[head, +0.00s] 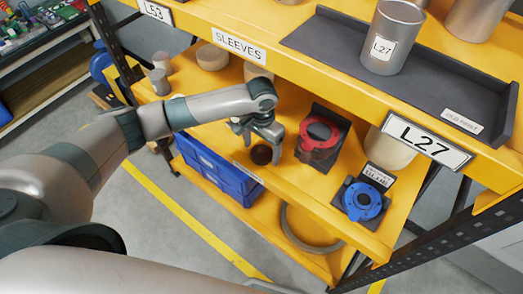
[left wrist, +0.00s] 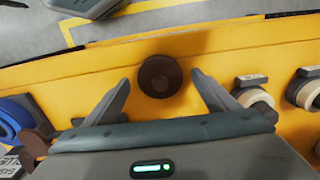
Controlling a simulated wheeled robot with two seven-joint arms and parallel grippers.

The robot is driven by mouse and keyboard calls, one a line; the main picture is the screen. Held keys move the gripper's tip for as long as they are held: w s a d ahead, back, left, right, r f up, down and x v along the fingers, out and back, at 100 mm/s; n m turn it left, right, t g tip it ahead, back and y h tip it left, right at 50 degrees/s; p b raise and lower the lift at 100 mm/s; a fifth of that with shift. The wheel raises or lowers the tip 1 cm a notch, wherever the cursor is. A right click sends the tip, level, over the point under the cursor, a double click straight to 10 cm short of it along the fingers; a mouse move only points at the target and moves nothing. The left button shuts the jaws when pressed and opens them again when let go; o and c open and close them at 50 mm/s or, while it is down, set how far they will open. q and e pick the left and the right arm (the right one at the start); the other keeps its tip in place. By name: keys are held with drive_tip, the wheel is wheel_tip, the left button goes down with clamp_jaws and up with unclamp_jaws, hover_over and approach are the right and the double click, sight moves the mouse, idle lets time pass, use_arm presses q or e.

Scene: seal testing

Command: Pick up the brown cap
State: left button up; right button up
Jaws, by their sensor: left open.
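The brown cap (head: 262,154) is a small dark round piece on the yellow middle shelf (head: 310,190), close to its front edge. In the left wrist view the brown cap (left wrist: 160,76) lies centred just beyond and between the two fingertips. My left gripper (head: 262,140) is open and empty, with its fingers at the cap; the left wrist view shows the fingers (left wrist: 160,84) spread apart with a gap on each side of it. I cannot tell the exact height of the fingers over the shelf. My right gripper is not in view.
A red ring fixture (head: 320,131) stands right of the cap, and a blue ring part (head: 362,201) farther right. The upper shelf with a dark tray (head: 330,35) and a metal cup (head: 392,38) overhangs behind. A blue crate (head: 218,168) sits below.

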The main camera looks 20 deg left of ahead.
sight(262, 149)
use_arm(q)
drive_tip(key=shift+f, duration=0.35)
drive_tip(key=shift+c, duration=0.3)
drive_tip(key=c, duration=1)
drive_tip(key=shift+c, duration=0.2)
wheel_tip(262, 149, up, 9)
drive_tip(key=shift+w+f+b, duration=0.1)
drive_tip(key=shift+f+b, duration=0.1)
drive_tip(key=shift+b, duration=0.8)
drive_tip(key=shift+r, duration=0.75)
